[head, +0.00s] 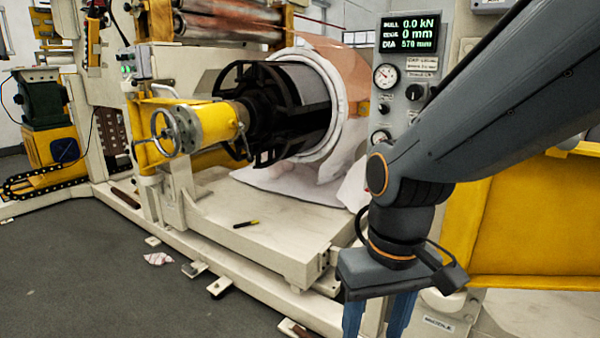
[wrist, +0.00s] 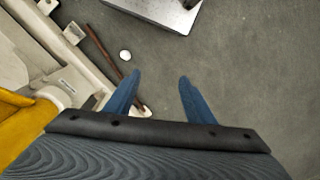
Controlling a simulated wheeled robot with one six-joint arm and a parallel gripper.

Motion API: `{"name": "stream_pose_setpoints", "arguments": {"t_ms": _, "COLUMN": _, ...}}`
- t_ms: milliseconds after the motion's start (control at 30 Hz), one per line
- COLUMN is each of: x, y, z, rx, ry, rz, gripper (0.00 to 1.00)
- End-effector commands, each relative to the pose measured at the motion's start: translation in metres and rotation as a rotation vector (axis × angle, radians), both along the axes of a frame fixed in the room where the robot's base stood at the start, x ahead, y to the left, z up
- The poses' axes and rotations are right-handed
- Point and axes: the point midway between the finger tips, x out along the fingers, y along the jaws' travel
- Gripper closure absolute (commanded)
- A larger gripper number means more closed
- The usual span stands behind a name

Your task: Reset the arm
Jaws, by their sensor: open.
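My gripper (wrist: 158,92) points down in the wrist view, its two blue fingers apart with nothing between them but grey floor. In the head view my gripper (head: 378,318) hangs at the lower right below my dark grey arm, its fingertips cut off by the bottom edge. It is in front of the machine's base and touches nothing that I can see.
The winding machine's black mandrel (head: 290,110) and white-edged roll fill the middle. A control panel (head: 408,85) reads 0.0 kN, 0 mm, 570 mm. Open floor (head: 70,270) is at left.

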Motion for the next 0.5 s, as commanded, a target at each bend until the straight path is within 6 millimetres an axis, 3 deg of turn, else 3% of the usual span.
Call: {"name": "stream_pose_setpoints", "arguments": {"t_ms": 500, "x": 0.001, "y": -0.052, "z": 0.065, "rx": -0.034, "ry": 0.004, "rz": -0.151, "gripper": 0.51}}
